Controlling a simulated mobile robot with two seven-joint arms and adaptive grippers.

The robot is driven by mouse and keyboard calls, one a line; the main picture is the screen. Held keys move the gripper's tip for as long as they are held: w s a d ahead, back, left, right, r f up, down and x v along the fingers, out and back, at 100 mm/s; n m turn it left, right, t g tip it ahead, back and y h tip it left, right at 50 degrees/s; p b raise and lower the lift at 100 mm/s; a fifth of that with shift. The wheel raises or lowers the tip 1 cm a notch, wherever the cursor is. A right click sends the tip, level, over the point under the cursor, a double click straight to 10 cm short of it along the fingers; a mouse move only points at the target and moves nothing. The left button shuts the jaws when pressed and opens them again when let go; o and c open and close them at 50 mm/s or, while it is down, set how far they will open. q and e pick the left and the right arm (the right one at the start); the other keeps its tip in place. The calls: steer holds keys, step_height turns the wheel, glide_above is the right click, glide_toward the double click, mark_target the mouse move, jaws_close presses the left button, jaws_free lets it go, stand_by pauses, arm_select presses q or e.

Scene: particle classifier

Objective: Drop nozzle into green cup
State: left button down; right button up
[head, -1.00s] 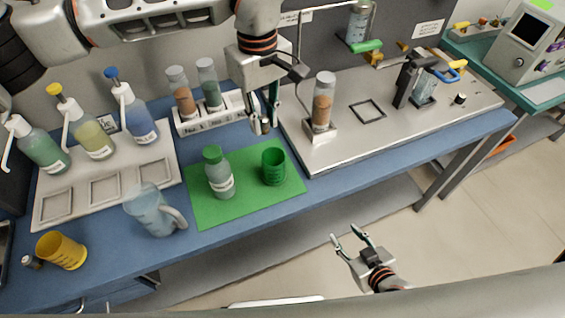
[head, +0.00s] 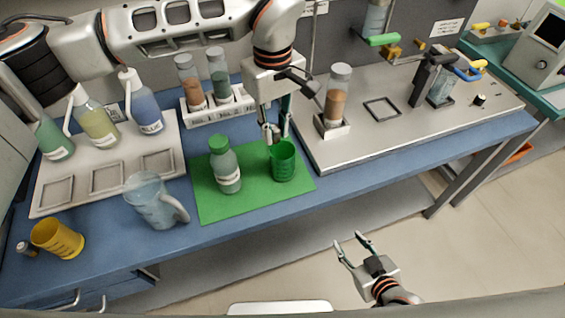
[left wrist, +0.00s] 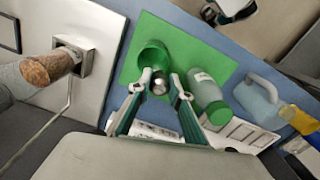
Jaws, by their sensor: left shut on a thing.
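The green cup (head: 283,167) stands upright on the green mat (head: 215,206); it also shows in the left wrist view (left wrist: 152,52). My left gripper (head: 275,133) points down just above the cup's rim. In the left wrist view its fingertips (left wrist: 160,83) are shut on a small round grey metal nozzle (left wrist: 159,86), which appears over the near side of the cup's mouth. The cup's inside is partly hidden. My right gripper (head: 352,246) is open and empty, out over the floor in front of the bench.
A green-capped bottle (head: 227,172) stands on the mat close left of the cup. A clear jug (head: 150,203) and a yellow cup (head: 58,239) stand further left. A rack with two vials (head: 213,114) is behind. A steel plate (head: 350,152) with an orange-filled cylinder (head: 336,98) lies right.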

arm_select(q)
steer(key=c, duration=1.8)
jaws_free()
steer(key=shift+o, duration=0.2)
steer(key=shift+r, duration=0.1)
step_height(320, 180, up, 12)
steer(key=shift+s, duration=0.1)
